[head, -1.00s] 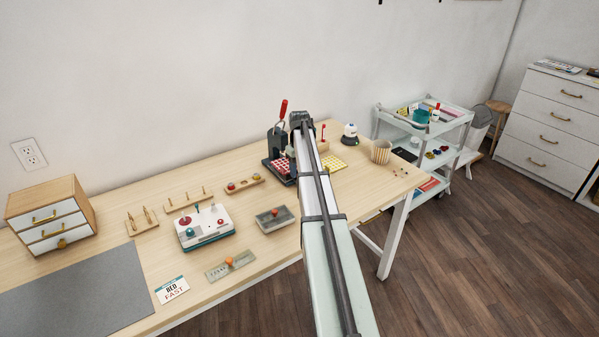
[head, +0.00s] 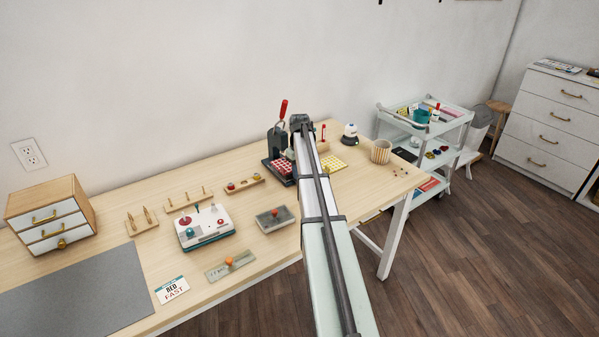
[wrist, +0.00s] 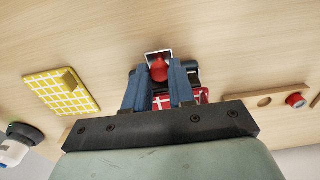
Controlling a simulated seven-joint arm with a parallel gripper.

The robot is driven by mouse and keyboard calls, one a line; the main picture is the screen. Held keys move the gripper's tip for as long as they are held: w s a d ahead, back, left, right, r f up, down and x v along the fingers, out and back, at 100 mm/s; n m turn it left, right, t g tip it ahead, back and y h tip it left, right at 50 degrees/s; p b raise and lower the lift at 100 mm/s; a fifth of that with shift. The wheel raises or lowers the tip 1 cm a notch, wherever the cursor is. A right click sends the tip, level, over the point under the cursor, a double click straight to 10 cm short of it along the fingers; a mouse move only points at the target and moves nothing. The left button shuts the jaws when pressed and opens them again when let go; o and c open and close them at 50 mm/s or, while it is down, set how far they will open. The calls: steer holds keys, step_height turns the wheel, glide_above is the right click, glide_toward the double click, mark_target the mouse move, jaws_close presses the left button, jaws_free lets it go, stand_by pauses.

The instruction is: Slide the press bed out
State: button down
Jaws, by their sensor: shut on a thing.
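The press (head: 274,139) stands at the back of the table with its red lever handle up. Its bed (head: 279,167) has a red and white pattern and shows just left of my arm in the head view. In the wrist view part of the red and white bed (wrist: 164,103) shows between and behind my fingers. My gripper (wrist: 159,68) is shut on a red knob (wrist: 158,72), with one blue finger on each side. A small pale plate shows beyond the knob. In the head view my arm hides the fingertips and the knob.
A yellow gridded pad (wrist: 62,92) lies to one side, with a white and dark round device (wrist: 18,143) near it. A wooden peg strip (wrist: 270,101) with a red knob lies on the other side. A grey-topped box (head: 274,217) stands nearer the front. Bare tabletop lies beyond the fingers.

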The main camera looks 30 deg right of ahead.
stand_by(0.4)
steer(key=s, duration=0.9)
steer(key=c, duration=1)
jaws_free()
steer(key=shift+o, duration=0.2)
steer(key=shift+r, duration=0.1)
step_height(320, 180, up, 14)
steer(key=shift+f, duration=0.2)
